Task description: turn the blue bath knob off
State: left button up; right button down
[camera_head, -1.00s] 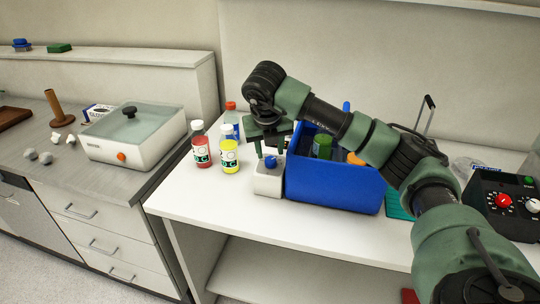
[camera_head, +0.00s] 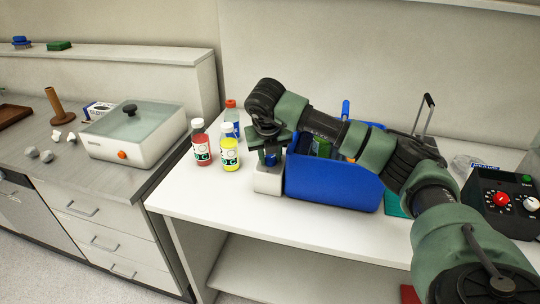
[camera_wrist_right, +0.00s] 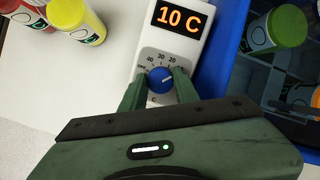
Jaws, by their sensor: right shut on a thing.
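The blue bath knob (camera_wrist_right: 161,80) sits on the front of a white control box (camera_wrist_right: 187,47), below an orange display reading 10 C. Its white mark points to the upper right, away from the OFF label at the dial's left. My right gripper (camera_wrist_right: 160,88) is shut on the knob, one finger on each side. In the head view, the white box (camera_head: 267,181) stands on the white table, with my right gripper (camera_head: 271,156) over it from above and hiding most of the knob. My left gripper is not in view.
The table's front is clear. A lidded water bath (camera_head: 134,138) sits on the left counter.

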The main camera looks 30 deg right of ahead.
jog(key=n+b, duration=0.1)
jog(key=n, duration=0.3)
jog(key=shift+b, duration=0.3)
jog(key=n, duration=0.3)
jog(key=shift+y, duration=0.4)
jog(key=n, duration=0.2)
jog(key=shift+r+n+y, duration=0.1)
jog(key=shift+n+y, duration=0.2)
jog(key=n, duration=0.3)
jog(key=shift+n, duration=0.3)
jog(key=n+p, duration=0.1)
jog(key=n, duration=0.2)
jog(key=shift+n+g+y, duration=0.4)
jog(key=n+p, duration=0.1)
jog(key=n, duration=0.2)
jog(key=shift+w+r, duration=0.1)
jog(key=shift+d+n+g+p, duration=0.1)
jog(key=shift+n+g+p, duration=0.4)
jog(key=shift+n, duration=1.4)
